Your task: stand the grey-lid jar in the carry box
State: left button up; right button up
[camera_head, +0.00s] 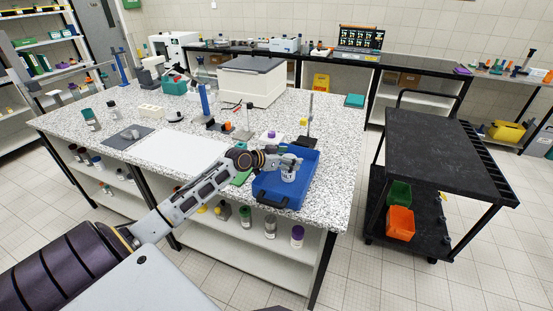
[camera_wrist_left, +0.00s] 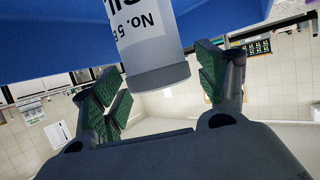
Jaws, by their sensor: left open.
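The blue carry box (camera_head: 270,190) stands near the front right corner of the speckled table, its dark handle toward me. A white, labelled jar with a grey lid (camera_head: 289,175) is in the box, at its right half, and looks upright. In the left wrist view the jar (camera_wrist_left: 150,35) shows its label and grey lid (camera_wrist_left: 160,77). My left gripper (camera_head: 290,162) is at the jar's top. Its green-padded fingers are open, one on each side of the lid, with gaps visible. The jar's base is hidden. My right gripper is not in view.
A purple-lid jar (camera_head: 269,137) and a stand (camera_head: 308,135) are behind the box. A white sheet (camera_head: 178,157) lies left of it, and a large white machine (camera_head: 250,82) stands at the back. A black cart (camera_head: 437,145) stands at the right across open floor.

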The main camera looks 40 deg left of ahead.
pick_arm(q)
jog(key=shift+r, duration=0.1)
jog(key=b+v, duration=0.1)
jog(key=v, duration=1.1)
dwell(0.7)
dwell(0.6)
dwell(0.3)
